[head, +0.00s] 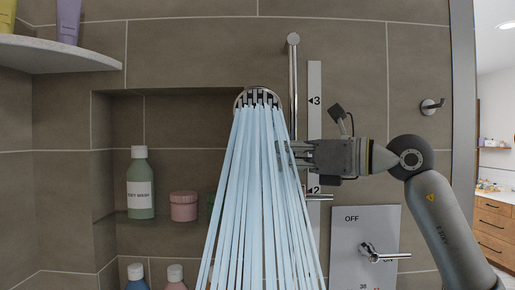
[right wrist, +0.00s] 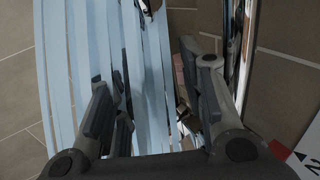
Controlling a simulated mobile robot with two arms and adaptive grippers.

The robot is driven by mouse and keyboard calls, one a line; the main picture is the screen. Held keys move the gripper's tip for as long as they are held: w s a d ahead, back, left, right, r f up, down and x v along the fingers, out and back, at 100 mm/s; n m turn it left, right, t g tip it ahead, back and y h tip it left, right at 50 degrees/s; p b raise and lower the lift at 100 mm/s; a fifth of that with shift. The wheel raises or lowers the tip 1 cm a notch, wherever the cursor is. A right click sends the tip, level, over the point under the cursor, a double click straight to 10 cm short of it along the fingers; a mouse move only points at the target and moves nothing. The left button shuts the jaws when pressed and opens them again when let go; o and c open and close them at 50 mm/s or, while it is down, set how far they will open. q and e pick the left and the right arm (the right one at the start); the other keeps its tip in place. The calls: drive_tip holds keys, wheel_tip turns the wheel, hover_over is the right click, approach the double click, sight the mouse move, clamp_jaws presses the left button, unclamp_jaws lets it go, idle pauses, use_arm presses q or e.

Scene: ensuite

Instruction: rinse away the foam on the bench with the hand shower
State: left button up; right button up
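The hand shower's round chrome head (head: 258,97) is in front of the wall niche, with pale blue water streams fanning downward from it. Its handle is hidden behind the water. My right gripper (head: 288,155) reaches in from the right, just below the head, with its fingertips at the right edge of the streams. In the right wrist view my right gripper (right wrist: 160,105) has its fingers wide apart, with water streams (right wrist: 80,60) showing between and beside them. I see no handle clearly clamped between them. The bench and the foam are out of view. My left gripper is not in view.
A chrome rail (head: 293,75) and a numbered strip (head: 314,120) stand behind my right gripper. Below is a control panel (head: 350,225) with a lever (head: 372,252). The niche holds a green bottle (head: 140,190) and pink jar (head: 183,207). A corner shelf (head: 60,57) is upper left.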

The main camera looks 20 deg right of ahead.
drive_tip(key=shift+x, duration=1.15)
drive_tip(key=shift+w+a, duration=0.1)
drive_tip(key=shift+c, duration=1)
clamp_jaws()
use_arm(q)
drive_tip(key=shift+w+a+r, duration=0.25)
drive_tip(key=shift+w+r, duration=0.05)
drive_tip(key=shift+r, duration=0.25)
use_arm(e)
drive_tip(key=shift+r, duration=0.1)
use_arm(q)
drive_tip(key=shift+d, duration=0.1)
use_arm(e)
drive_tip(key=shift+r, duration=0.15)
